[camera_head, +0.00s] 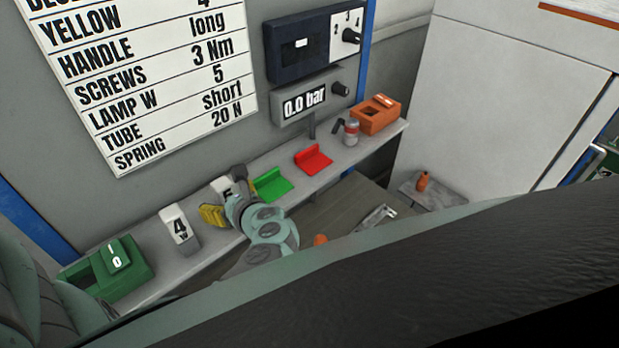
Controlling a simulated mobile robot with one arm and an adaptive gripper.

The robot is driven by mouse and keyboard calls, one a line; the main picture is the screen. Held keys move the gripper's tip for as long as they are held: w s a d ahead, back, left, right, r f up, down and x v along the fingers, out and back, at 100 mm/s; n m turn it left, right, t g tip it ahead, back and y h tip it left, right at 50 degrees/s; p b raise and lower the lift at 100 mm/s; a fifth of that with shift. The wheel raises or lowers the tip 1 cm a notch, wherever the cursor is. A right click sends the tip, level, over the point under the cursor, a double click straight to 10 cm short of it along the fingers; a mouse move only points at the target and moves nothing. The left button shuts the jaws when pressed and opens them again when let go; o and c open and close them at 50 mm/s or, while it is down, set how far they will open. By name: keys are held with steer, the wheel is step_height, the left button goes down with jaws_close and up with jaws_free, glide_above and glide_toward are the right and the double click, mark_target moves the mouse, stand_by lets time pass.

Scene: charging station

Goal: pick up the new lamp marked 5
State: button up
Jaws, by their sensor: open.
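The lamp marked 5 (226,187) is a white block with a black numeral, standing on the grey shelf (200,262). It is partly hidden behind the end of my arm. My gripper (235,201) is open and right at this lamp in the picture. Its fingers are small and partly covered, so I cannot tell whether they touch the lamp or stand around it. A similar white lamp marked 4 (180,226) stands to the left on the same shelf.
A yellow piece (212,216) lies close beside my gripper. Green (271,184) and red (313,159) angled pieces sit to the right. A green box (108,268) is at the left end; a grey-red canister (351,132) and orange box (377,114) are at the right end.

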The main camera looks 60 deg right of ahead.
steer(key=shift+w+f, duration=0.15)
steer(key=shift+w, duration=0.2)
steer(key=shift+o, duration=0.3)
steer(key=c, duration=1.4)
